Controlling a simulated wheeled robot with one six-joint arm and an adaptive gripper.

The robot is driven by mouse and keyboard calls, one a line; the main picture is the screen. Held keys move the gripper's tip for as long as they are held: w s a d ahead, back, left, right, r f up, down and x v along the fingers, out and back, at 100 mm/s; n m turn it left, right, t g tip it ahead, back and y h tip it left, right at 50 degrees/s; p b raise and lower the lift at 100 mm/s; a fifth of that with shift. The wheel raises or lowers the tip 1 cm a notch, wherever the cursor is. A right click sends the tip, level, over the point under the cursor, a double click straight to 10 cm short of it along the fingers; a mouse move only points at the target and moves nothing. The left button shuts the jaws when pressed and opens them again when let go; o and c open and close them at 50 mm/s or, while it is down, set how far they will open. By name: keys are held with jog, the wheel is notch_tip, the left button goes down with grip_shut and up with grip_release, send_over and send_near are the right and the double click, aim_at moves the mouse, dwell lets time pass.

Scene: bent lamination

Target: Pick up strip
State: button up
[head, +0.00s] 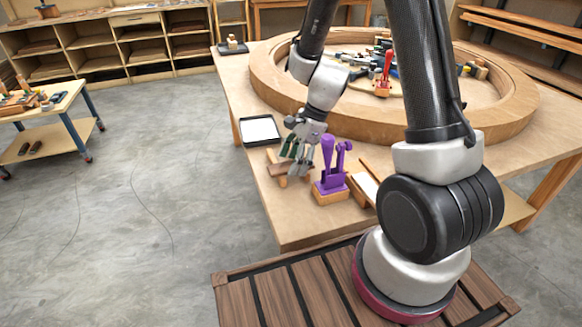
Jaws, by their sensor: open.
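A brown wooden strip (277,170) appears to lie across small pale wooden supports (282,182) near the table's front left corner. Only part of it shows, since my gripper covers some of it. My gripper (299,168) points down over the strip with its fingers apart. I cannot tell whether the fingers touch the strip or sit on both sides of it. I see nothing held between them.
A purple clamp (329,173) on a wooden block stands just right of my gripper. A black-rimmed tray (242,134) lies behind left. A large wooden ring (275,93) fills the table (290,232), with tools and a red clamp (387,66) inside. The front edge is clear.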

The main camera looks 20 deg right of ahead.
jog(key=c, duration=1.1)
